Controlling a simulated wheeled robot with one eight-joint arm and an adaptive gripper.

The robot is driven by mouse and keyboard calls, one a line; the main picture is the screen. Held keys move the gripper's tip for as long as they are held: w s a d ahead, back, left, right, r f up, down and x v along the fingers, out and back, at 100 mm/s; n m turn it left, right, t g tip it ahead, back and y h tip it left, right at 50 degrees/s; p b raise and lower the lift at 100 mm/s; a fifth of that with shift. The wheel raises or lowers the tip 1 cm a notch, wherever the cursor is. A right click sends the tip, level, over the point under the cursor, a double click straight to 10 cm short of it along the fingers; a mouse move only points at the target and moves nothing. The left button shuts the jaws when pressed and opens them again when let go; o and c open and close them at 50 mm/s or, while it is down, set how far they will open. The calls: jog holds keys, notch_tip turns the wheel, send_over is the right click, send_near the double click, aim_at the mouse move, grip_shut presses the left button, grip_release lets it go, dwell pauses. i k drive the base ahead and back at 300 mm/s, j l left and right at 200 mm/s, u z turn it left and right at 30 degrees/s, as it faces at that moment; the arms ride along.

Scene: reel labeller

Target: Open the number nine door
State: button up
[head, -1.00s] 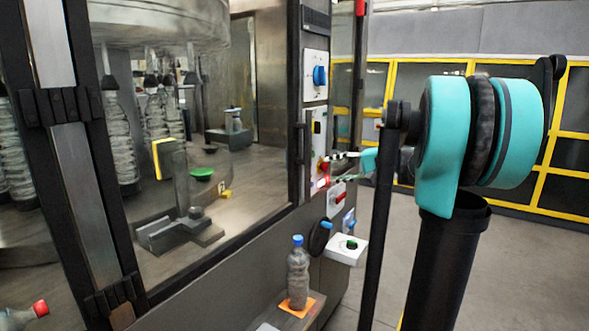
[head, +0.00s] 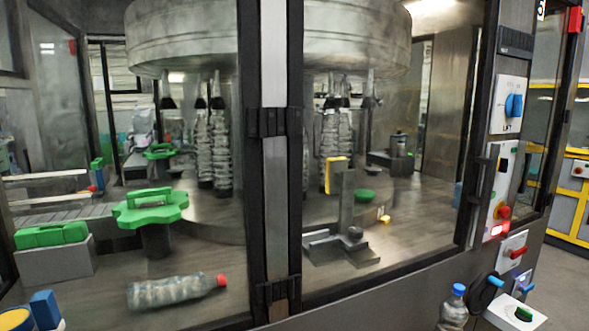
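The machine has two clear door panels in dark frames, a left panel (head: 180,245) and a right panel (head: 400,225). They meet at a metal post (head: 275,200) with black hinge-like blocks. Both look shut. I cannot read a number nine on either panel. A dark upright handle (head: 481,180) sits at the right panel's right edge. My gripper and arm are not in view.
Right of the doors are a blue LIFT knob (head: 514,106), a red button (head: 503,212) and a red-handled switch (head: 518,253). A blue-capped bottle (head: 454,308) stands at the lower right beside a white box with a green button (head: 523,314). Behind the glass, a red-capped bottle (head: 170,292) lies on its side.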

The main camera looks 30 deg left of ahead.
aim_at(256, 123)
jog(key=u, duration=2.75)
